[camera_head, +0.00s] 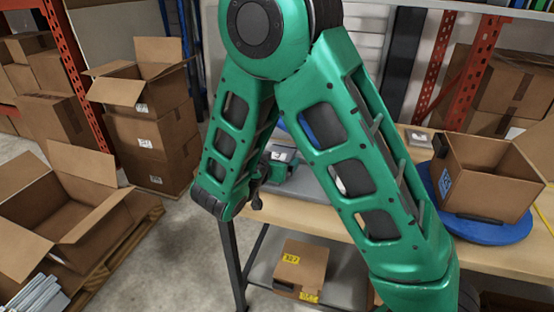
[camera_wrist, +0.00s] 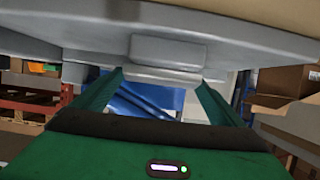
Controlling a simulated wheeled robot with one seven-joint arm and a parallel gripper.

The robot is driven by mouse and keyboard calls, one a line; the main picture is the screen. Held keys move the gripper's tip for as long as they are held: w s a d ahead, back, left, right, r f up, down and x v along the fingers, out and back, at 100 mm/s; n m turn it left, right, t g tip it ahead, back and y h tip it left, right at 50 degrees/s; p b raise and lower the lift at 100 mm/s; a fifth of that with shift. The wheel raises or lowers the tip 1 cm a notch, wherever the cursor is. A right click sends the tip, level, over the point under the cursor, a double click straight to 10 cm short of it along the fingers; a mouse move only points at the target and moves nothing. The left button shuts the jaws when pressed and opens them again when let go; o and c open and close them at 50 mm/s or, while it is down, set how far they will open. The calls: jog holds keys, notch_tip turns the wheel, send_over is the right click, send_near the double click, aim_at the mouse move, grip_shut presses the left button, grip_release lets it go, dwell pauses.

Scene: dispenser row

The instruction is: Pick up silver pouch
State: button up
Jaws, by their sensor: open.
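I cannot clearly make out a silver pouch in either view. Silver-grey flat pieces (camera_head: 36,296) show at the lower left of the head view, in or beside an open carton; I cannot tell what they are. My gripper (camera_wrist: 160,88) shows in the wrist view as a green body with two green fingers spread apart. I see nothing held between them. A blue surface shows beyond the gap, and a grey slab with a block under it fills the top, close above the fingers. In the head view my green arm hides much of the table's middle.
A brown open box (camera_head: 486,178) stands on a blue round base (camera_head: 502,232) at the table's right. A carton with yellow labels (camera_head: 301,266) sits on the shelf below. Stacked cartons (camera_head: 152,140) and an open carton (camera_head: 62,222) stand left; grey floor lies between them and the table.

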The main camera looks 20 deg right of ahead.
jog(key=c, duration=1.2)
jog(key=shift+o, duration=0.2)
jog(key=shift+r, duration=0.1)
